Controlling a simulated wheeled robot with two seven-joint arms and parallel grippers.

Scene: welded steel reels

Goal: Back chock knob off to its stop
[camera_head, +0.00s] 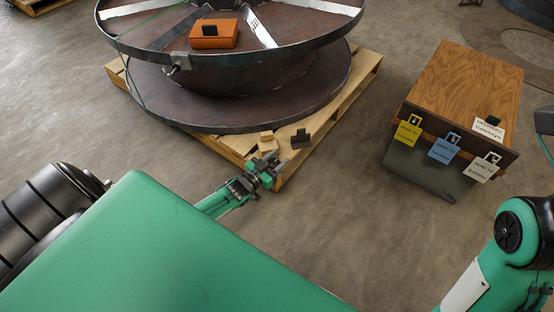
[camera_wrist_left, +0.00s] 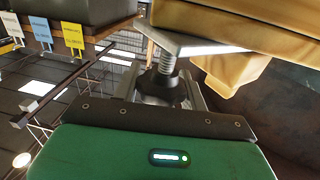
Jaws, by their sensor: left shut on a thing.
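The tan wooden chock (camera_head: 266,141) sits on the pallet corner, close to the rim of the steel reel (camera_head: 240,100). In the left wrist view the chock (camera_wrist_left: 265,35) carries a steel bracket plate (camera_wrist_left: 185,40). A threaded screw runs from the plate to a black knob (camera_wrist_left: 160,84). A stretch of thread shows between plate and knob. My left gripper (camera_head: 272,172) is shut on the knob, its fingers on either side of it and partly hidden by my gripper body. My right arm shows at the right edge; its gripper is out of view.
The reel stands on a wooden pallet (camera_head: 359,80). An orange box (camera_head: 214,34) lies on the reel. A wooden-topped cabinet (camera_head: 467,80) with hanging tags stands at right. Bare floor lies between.

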